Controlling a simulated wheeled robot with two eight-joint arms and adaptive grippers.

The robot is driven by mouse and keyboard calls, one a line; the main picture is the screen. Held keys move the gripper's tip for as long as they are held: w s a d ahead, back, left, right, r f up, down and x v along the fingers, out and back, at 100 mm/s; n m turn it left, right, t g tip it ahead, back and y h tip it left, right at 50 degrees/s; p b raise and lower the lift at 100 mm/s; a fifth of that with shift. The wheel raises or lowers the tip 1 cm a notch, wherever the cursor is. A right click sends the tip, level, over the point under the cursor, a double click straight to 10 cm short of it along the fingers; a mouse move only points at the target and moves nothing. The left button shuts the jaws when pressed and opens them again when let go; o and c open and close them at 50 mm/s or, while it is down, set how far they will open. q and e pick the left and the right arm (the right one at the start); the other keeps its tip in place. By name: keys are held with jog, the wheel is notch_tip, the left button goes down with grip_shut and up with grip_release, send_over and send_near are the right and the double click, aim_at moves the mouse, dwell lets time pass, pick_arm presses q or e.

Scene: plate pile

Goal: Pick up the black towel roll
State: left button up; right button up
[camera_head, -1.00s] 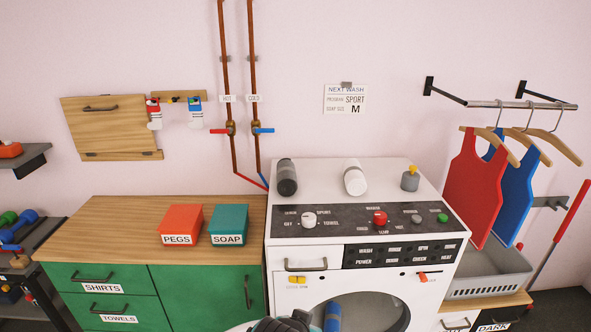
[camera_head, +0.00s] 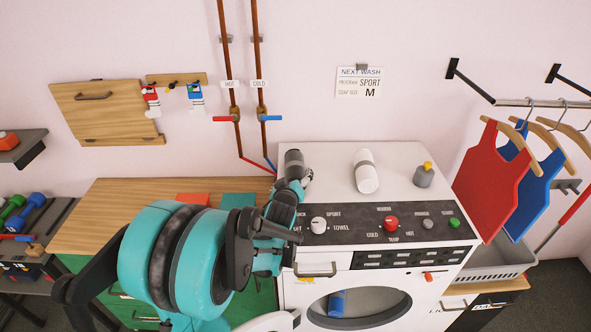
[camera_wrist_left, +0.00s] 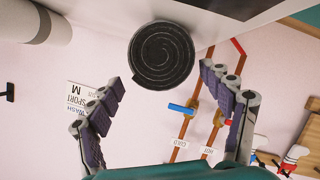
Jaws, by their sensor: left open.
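The black towel roll (camera_head: 293,161) lies on top of the white washing machine (camera_head: 410,160), near its left edge, with a grey band around it. In the left wrist view its spiral end (camera_wrist_left: 161,58) faces the camera. My left gripper (camera_head: 297,181) is right at the near end of the roll in the head view and partly hides it. In the left wrist view the open fingers (camera_wrist_left: 160,80) stand left and right of the roll's end, with gaps on both sides. My right gripper is not in view.
A white towel roll (camera_head: 366,171) and a grey bottle with a yellow top (camera_head: 424,174) stand or lie to the right on the machine. The control panel knobs (camera_head: 390,223) are in front.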

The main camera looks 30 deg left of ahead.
pick_arm(q)
jog(key=b+x, duration=0.1)
jog(key=x, duration=0.4)
jog(key=shift+w+a+f, duration=0.1)
jog(key=shift+a, duration=0.2)
jog(key=c, duration=1.4)
